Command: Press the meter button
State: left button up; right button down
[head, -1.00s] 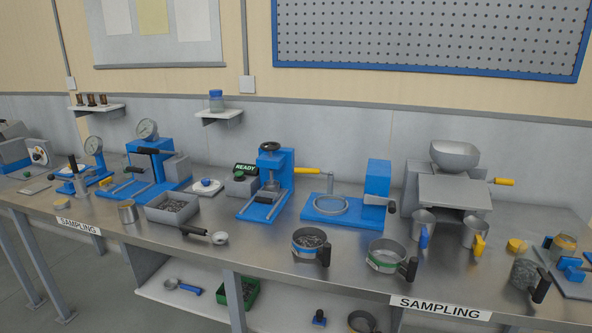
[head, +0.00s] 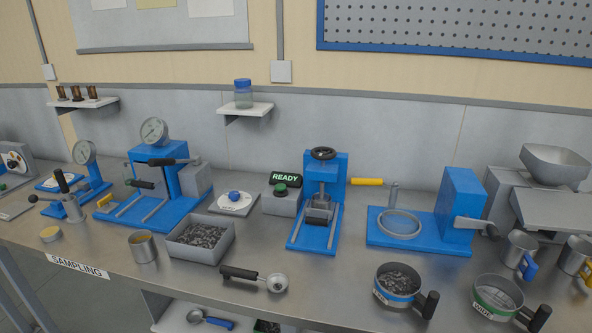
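The meter looks like a small grey box (head: 281,201) on the bench. It has a green button (head: 281,190) on its front top and a dark display reading READY (head: 286,178) in green letters. Neither of my grippers shows in the head view, and nothing touches the green button.
A blue press with a black handwheel (head: 323,154) and yellow lever stands right of the box. A blue gauge stand (head: 155,185) is left.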

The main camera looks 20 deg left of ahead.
aim_at(280, 187)
jog(key=i+j, duration=0.1)
jog(key=j, duration=0.35)
jog(key=i+j, duration=0.15)
jog(key=j, duration=0.25)
jog(key=i+j, duration=0.1)
jog(key=j, duration=0.35)
jog(key=i+j+z, duration=0.1)
jog(key=j, duration=0.35)
jog(key=i+j, duration=0.1)
jog(key=j, duration=0.35)
